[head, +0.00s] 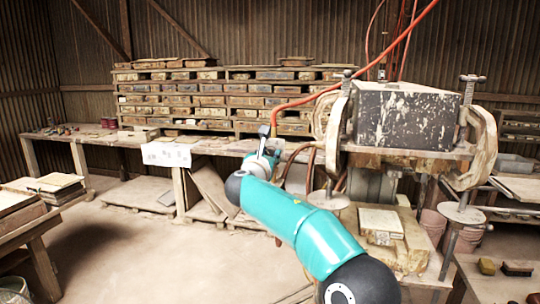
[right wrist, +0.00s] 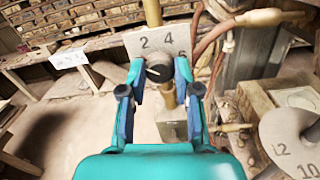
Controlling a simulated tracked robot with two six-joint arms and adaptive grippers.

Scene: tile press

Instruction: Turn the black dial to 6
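The black dial (right wrist: 158,69) shows in the right wrist view, in front of a pale plate (right wrist: 146,42) marked 2 and 4, with part of another number at the right finger. A small light mark shows on the dial, but I cannot tell exactly which number it points to. My right gripper (right wrist: 159,72) is open, with one finger on each side of the dial; small gaps seem to show between fingers and dial. In the head view the right gripper (head: 264,142) reaches toward the press's left side, and I cannot make out the dial there. My left gripper is out of view.
The press (head: 408,115) stands at the right, with hoses (head: 330,88) beside the right gripper. A second plate (right wrist: 290,140) marked 12 and 10 is at the right wrist view's lower right.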

